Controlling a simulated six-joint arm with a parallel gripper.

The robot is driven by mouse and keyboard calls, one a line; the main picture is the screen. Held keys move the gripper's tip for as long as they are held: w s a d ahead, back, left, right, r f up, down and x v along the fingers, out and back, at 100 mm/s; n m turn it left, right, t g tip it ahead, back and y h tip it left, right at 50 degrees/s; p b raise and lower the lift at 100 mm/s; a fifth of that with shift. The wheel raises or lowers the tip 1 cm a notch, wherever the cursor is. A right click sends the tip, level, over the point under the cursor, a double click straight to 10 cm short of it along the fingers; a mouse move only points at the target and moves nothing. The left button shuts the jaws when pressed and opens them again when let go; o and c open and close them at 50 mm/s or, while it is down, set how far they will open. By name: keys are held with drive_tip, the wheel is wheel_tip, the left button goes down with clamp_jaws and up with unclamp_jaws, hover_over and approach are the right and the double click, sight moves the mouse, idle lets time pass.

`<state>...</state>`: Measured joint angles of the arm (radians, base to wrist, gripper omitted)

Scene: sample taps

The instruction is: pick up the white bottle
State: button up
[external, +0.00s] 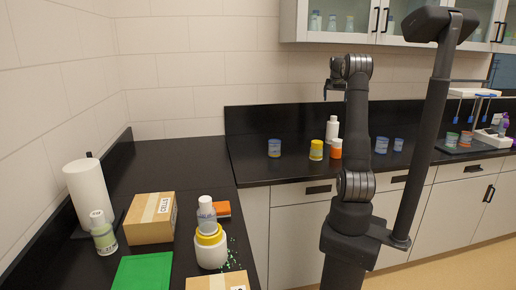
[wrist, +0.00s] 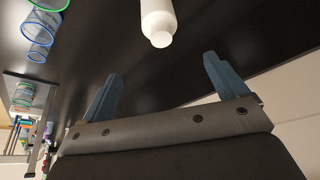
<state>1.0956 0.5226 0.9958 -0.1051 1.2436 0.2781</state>
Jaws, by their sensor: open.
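A white bottle (external: 332,130) stands upright on the black back counter, behind an orange-and-white jar. It also shows in the wrist view (wrist: 159,18) at the top middle, cut by the frame edge, its narrower cap end toward my gripper. My gripper (wrist: 160,68) has its two blue-grey fingers spread wide with nothing between them. The bottle lies beyond the fingertips, roughly in line with the gap and apart from both fingers. In the external view my gripper (external: 328,90) is small and dark above the counter near the bottle; its fingers are hard to make out there.
A yellow-lidded jar (external: 316,150), an orange jar (external: 335,149) and a clear jar (external: 274,148) stand near the bottle. Blue containers (external: 382,145) stand to the right. Wall cabinets (external: 335,38) hang above. The left counter holds a box (external: 150,226), a paper roll (external: 88,196) and a green mat (external: 143,272).

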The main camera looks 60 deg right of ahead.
sight(333, 120)
drive_tip(key=x, duration=1.1)
drive_tip(key=shift+d+f, duration=0.1)
drive_tip(key=shift+f, duration=0.25)
drive_tip(key=shift+d+x, duration=0.2)
drive_tip(key=shift+x, duration=2.55)
drive_tip(key=shift+r, duration=0.1)
drive_tip(key=shift+c, duration=0.2)
drive_tip(key=shift+w, duration=0.1)
clamp_jaws()
